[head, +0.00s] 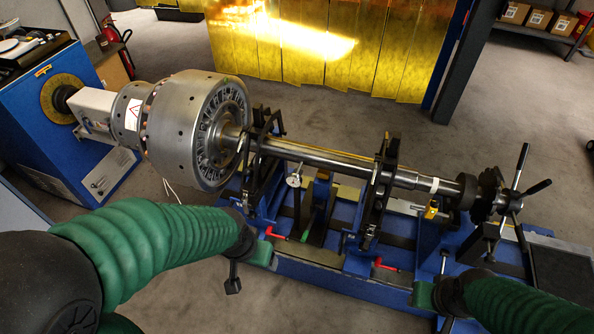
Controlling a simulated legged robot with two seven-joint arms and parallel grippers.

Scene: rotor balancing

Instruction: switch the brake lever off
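Several handles show on the blue balancing machine, and I cannot tell which one is the brake lever. A red lever (283,234) sits on the machine bed near the left bearing stand, and another red lever (385,265) sits near the right stand. A green lever (305,235) stands between them, and a yellow handle (431,210) hangs below the shaft's right part. My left gripper (233,284) is at the bed's front left, apart from the red lever. My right gripper (447,324) is low at the front right, partly cut off by the frame edge. Both look empty; their fingers are too small to judge.
The metal rotor drum (190,130) and its long shaft (335,160) lie across the machine. A black spoked handwheel (505,190) is at the right end. A blue drive cabinet (60,130) stands left. The grey floor in front of the bed is clear.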

